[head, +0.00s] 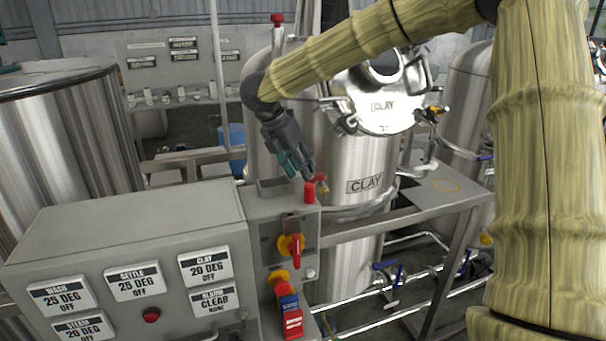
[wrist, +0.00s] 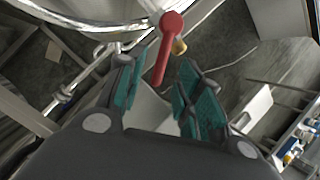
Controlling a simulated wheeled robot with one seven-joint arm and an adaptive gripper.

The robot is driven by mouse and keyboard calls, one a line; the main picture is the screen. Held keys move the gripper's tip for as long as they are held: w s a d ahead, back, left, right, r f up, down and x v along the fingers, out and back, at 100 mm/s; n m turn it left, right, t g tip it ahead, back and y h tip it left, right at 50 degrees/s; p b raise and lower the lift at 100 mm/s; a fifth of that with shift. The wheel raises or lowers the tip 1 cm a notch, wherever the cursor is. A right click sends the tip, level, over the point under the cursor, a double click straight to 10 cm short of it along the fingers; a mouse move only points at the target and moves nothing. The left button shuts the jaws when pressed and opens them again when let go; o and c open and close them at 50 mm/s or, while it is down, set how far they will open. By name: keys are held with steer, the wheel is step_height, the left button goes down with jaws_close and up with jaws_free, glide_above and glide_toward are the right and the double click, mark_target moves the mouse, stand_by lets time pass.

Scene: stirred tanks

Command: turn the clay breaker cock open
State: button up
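A red lever handle on a small brass fitting (wrist: 180,46) shows in the wrist view; the red lever (wrist: 168,45) reaches down between my fingertips. It also shows in the head view as a red piece (head: 320,178) beside the clay tank (head: 362,158). I take it for the clay breaker cock; no label on it can be read. My gripper (head: 302,172) points down at it, partly covering its surroundings. In the wrist view my gripper (wrist: 160,72) is open, with teal pads on either side of the lever's end. I cannot tell whether a pad touches it.
A grey control cabinet (head: 130,235) with labelled plates stands at front left. A panel with a red-and-yellow rotary switch (head: 292,248) is below my gripper. The clay tank's open lid (head: 385,95) and a steel frame (head: 400,215) lie to the right.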

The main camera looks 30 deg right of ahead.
steer(key=shift+p+x, duration=0.4)
steer(key=shift+x, duration=1.5)
